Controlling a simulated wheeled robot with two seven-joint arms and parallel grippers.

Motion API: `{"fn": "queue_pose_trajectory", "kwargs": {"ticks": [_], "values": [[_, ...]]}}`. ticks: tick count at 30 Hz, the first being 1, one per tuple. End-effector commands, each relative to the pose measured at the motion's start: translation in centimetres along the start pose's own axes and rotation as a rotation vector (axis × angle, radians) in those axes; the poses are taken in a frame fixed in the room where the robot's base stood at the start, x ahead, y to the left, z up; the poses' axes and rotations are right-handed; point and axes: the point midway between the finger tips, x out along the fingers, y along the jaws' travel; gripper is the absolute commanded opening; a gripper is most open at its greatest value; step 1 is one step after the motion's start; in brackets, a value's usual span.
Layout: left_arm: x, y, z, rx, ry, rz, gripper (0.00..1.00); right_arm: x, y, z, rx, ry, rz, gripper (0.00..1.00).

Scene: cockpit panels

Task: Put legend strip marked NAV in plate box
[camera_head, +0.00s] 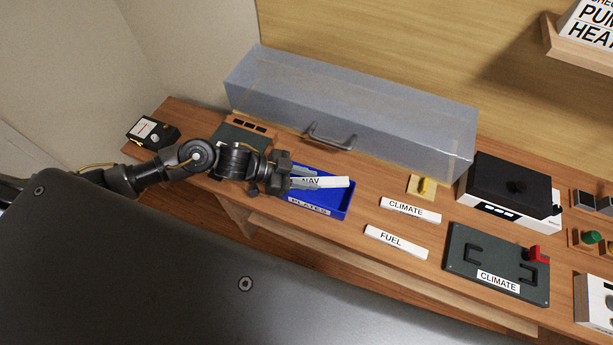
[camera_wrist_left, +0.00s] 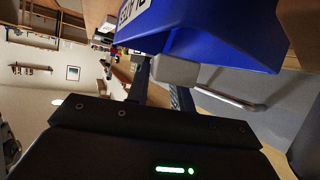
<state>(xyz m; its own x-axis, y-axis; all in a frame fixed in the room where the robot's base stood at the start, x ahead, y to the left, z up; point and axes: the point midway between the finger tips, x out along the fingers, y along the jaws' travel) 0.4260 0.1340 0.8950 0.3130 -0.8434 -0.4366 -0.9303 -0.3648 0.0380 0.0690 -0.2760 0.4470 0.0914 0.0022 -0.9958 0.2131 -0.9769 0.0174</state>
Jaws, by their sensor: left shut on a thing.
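The white legend strip marked NAV (camera_head: 326,182) is held by my left gripper (camera_head: 300,181), which is shut on its left end. The strip is over the blue plate box labelled PLATES (camera_head: 318,209) in the head view; I cannot tell how high above it. In the left wrist view the strip's pale end (camera_wrist_left: 175,70) shows between the fingers (camera_wrist_left: 160,88), in front of the blue box (camera_wrist_left: 215,35). The box's inside is partly hidden by the gripper and strip. My right gripper is not in view.
Strips marked CLIMATE (camera_head: 410,210) and FUEL (camera_head: 396,242) lie right of the box. A dark panel (camera_head: 485,262) with a CLIMATE strip and red switch stands farther right. A grey translucent case (camera_head: 350,110) with a handle stands behind. A meter (camera_head: 153,132) sits at the left end.

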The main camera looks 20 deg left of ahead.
Motion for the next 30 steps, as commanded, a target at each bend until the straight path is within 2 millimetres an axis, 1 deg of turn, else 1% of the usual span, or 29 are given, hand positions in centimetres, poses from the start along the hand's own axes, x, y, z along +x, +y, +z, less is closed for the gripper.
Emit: {"fn": "queue_pose_trajectory", "kwargs": {"ticks": [6, 9, 10, 15, 23, 26, 28, 29, 30], "values": [[0.3, 0.0, 0.7, 0.000, 0.000, 0.000, 0.00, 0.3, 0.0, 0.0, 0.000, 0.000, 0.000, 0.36], [0.3, -0.1, 0.6, 0.001, 0.000, -0.001, 0.00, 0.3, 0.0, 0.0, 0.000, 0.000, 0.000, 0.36], [0.3, 0.0, 0.7, 0.000, 0.000, 0.000, 0.24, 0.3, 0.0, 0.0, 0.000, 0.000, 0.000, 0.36], [0.3, 0.0, 0.6, 0.000, 0.000, 0.000, 0.45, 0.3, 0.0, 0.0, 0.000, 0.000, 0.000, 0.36], [0.3, 0.0, 0.6, 0.001, 0.000, 0.000, 0.45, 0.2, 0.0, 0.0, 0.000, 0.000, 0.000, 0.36], [0.0, 0.0, -0.1, 0.001, 0.001, -0.001, 0.45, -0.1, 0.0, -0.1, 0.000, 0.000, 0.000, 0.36], [-0.5, 0.0, -0.9, 0.003, 0.001, -0.001, 0.45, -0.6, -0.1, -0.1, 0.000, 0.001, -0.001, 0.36], [-0.9, -0.1, -0.3, 0.002, -0.002, -0.002, 0.45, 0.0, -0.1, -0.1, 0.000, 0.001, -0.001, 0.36], [-1.7, -0.1, -0.2, 0.002, -0.003, -0.002, 0.45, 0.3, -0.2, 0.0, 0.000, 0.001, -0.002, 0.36]]}}
